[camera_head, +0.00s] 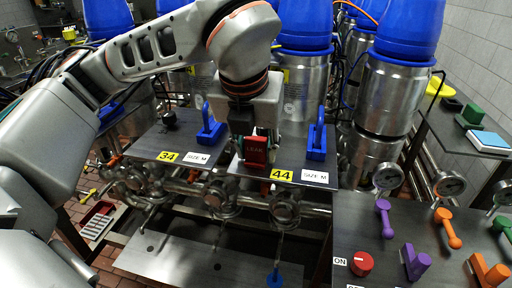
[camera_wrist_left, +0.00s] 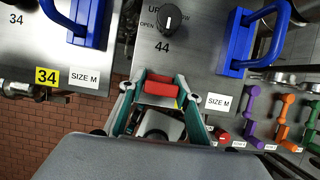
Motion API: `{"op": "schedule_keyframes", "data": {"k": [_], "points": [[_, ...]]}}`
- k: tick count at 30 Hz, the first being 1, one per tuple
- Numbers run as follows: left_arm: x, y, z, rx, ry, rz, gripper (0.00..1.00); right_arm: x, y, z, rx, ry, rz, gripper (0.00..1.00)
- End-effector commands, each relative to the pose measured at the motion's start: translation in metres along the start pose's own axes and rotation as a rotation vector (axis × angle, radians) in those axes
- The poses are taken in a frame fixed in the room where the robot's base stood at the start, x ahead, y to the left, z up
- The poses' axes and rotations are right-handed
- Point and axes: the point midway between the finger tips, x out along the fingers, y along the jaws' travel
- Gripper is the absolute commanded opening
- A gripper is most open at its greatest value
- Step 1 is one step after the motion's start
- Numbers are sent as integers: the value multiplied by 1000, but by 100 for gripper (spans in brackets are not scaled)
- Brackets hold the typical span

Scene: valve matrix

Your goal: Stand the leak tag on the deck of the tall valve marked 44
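The red leak tag (camera_head: 256,152) is upright, its LEAK lettering facing the head camera. My left gripper (camera_head: 254,133) points down from above and is shut on the tag; it also shows in the left wrist view (camera_wrist_left: 160,80), with the tag's red edge (camera_wrist_left: 160,89) between the fingers. The tag is at the front part of the deck marked 44 (camera_head: 300,162), behind the yellow 44 label (camera_head: 282,174). I cannot tell whether its foot touches the deck. In the left wrist view a black knob (camera_wrist_left: 168,18) stands on this deck beyond the tag. My right gripper is not in view.
A blue handle (camera_head: 317,142) stands right of the tag on deck 44. The deck marked 34 (camera_head: 150,143), with another blue handle (camera_head: 209,130), lies left across a gap. Steel cylinders with blue tops (camera_head: 305,85) stand behind. A panel with coloured levers (camera_head: 420,250) is at right.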

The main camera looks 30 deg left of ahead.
Motion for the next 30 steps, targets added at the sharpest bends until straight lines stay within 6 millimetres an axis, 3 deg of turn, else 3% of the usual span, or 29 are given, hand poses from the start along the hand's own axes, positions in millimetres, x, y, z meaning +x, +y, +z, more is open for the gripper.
{"op": "schedule_keyframes", "data": {"k": [16,30], "points": [[-10,0,2,-1,-3,-1,45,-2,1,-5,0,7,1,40],[-91,0,2,-1,-5,-1,45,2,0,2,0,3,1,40]]}}
